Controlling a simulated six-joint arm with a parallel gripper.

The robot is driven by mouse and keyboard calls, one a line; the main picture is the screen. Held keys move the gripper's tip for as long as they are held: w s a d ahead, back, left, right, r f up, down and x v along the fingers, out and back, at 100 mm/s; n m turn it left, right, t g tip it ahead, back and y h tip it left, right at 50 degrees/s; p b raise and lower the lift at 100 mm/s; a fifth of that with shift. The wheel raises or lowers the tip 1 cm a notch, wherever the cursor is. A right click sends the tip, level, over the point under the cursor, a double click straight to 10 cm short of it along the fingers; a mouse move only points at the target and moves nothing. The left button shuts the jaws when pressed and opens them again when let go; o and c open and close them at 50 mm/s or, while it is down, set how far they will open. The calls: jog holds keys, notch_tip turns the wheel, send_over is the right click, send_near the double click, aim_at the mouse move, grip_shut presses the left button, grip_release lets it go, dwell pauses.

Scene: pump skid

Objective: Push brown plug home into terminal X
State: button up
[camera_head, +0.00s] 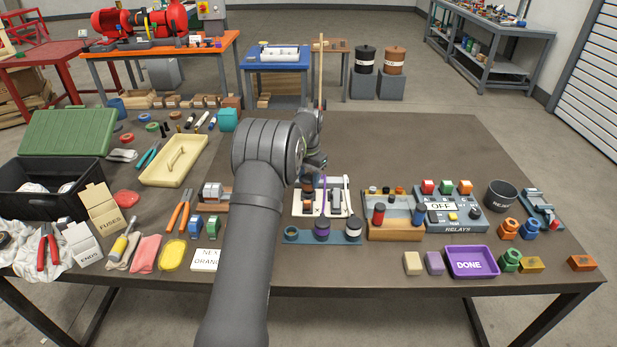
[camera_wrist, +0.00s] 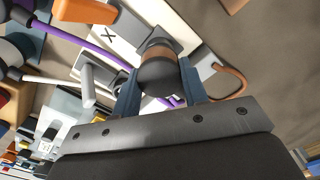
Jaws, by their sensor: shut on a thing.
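The brown plug (camera_wrist: 158,72), dark with a brown band, is between my gripper's (camera_wrist: 160,92) two blue fingers, which are shut on it. Its far end is at a grey round socket on the white terminal board (camera_wrist: 125,48); I cannot tell how deep it sits. The letter X is printed on the board just left of the plug in the wrist view. In the head view my gripper (camera_head: 311,178) is over the white board (camera_head: 299,209), and the arm partly hides the plug. A brown cable (camera_wrist: 236,82) curves at the right of the wrist view.
A purple cable (camera_wrist: 88,40) crosses close to the board, and a grey lever-like part (camera_wrist: 92,82) stands beside the plug. A blue rack (camera_head: 292,237) with purple and white-banded plugs lies in front. The relay box (camera_head: 462,218) stands to the right. Open table lies behind the board.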

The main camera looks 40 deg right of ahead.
jog(key=shift+f, duration=0.65)
jog(key=o, duration=1.2)
notch_tip(320, 180, up, 18)
jog(key=shift+f, duration=0.25)
jog(key=shift+f, duration=0.1)
notch_tip(320, 180, down, 17)
jog(key=shift+f, duration=0.2)
jog(key=shift+r, duration=0.15)
jog(key=shift+r, duration=0.1)
